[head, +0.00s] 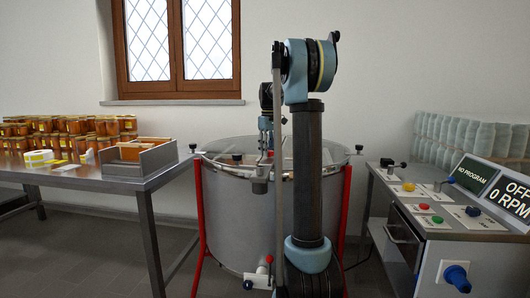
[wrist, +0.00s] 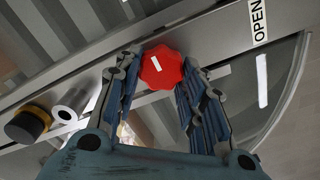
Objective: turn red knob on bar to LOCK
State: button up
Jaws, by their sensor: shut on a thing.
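The red knob (wrist: 162,68) is a lobed disc with a short white mark on its face, mounted at the metal bar (wrist: 200,38). My gripper (wrist: 160,80) is shut on it, one blue-grey finger at each side. The mark is tilted and does not point straight at the OPEN label (wrist: 258,20), which is on the bar to the right. I see no LOCK label in the wrist view. In the head view my gripper (head: 266,148) reaches down over the steel tank (head: 235,215); the knob cannot be made out there.
A black knob with a yellowish band (wrist: 25,125) and a metal post (wrist: 70,105) are left of my gripper in the wrist view. A steel table (head: 110,178) with jars stands left of the tank. A control panel (head: 430,210) with buttons and screens stands at right.

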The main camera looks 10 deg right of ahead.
jog(key=o, duration=1)
jog(key=shift+d, duration=0.3)
jog(key=shift+o, duration=0.2)
jog(key=shift+a, duration=0.1)
notch_tip(320, 180, up, 12)
